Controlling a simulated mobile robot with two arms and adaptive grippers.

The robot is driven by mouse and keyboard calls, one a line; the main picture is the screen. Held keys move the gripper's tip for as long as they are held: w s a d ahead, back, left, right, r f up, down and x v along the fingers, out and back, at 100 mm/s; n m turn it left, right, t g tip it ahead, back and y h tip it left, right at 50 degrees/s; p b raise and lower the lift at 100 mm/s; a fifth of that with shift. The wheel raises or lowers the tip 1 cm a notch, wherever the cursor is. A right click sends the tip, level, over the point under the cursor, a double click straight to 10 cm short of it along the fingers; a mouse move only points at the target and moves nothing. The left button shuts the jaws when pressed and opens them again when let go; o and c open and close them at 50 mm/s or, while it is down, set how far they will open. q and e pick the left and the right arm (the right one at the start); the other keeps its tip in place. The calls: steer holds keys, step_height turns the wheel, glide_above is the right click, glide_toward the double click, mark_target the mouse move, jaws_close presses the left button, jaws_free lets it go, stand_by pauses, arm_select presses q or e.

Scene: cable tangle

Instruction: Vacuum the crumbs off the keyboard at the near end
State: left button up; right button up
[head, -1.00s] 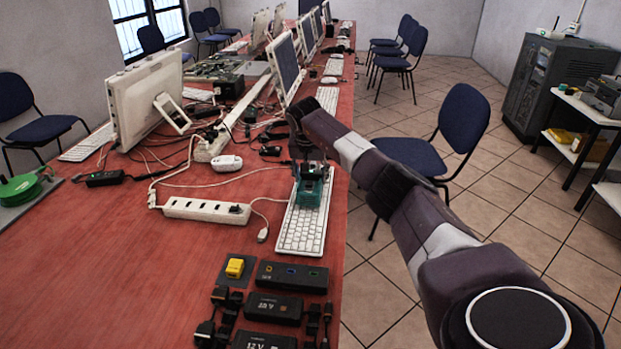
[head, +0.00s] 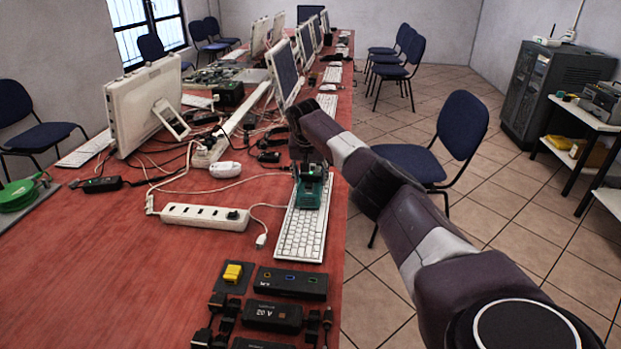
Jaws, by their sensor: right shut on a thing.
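A white keyboard (head: 298,238) lies at the near end of the red table along its right edge. My right gripper (head: 311,166) is over the keyboard's far part, shut on a small green device (head: 311,193), which I take to be the hand vacuum. The device hides some of the keys; I cannot tell whether it touches them. Crumbs are too small to make out. My left gripper is not in view.
A white power strip (head: 205,216) and its cables lie left of the keyboard. Black boxes (head: 291,283) and a yellow-topped block (head: 233,273) sit in front. A white mouse (head: 223,169) and tangled cables lie behind left. The front left tabletop is bare.

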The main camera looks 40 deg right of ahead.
stand_by(0.3)
step_height(320, 180, up, 5)
steer(key=p, duration=0.4)
steer(key=shift+f, duration=0.2)
step_height(320, 180, up, 3)
steer(key=p, duration=0.2)
steer(key=shift+f+p, duration=0.15)
steer(key=shift+p, duration=0.25)
steer(key=shift+f, duration=0.1)
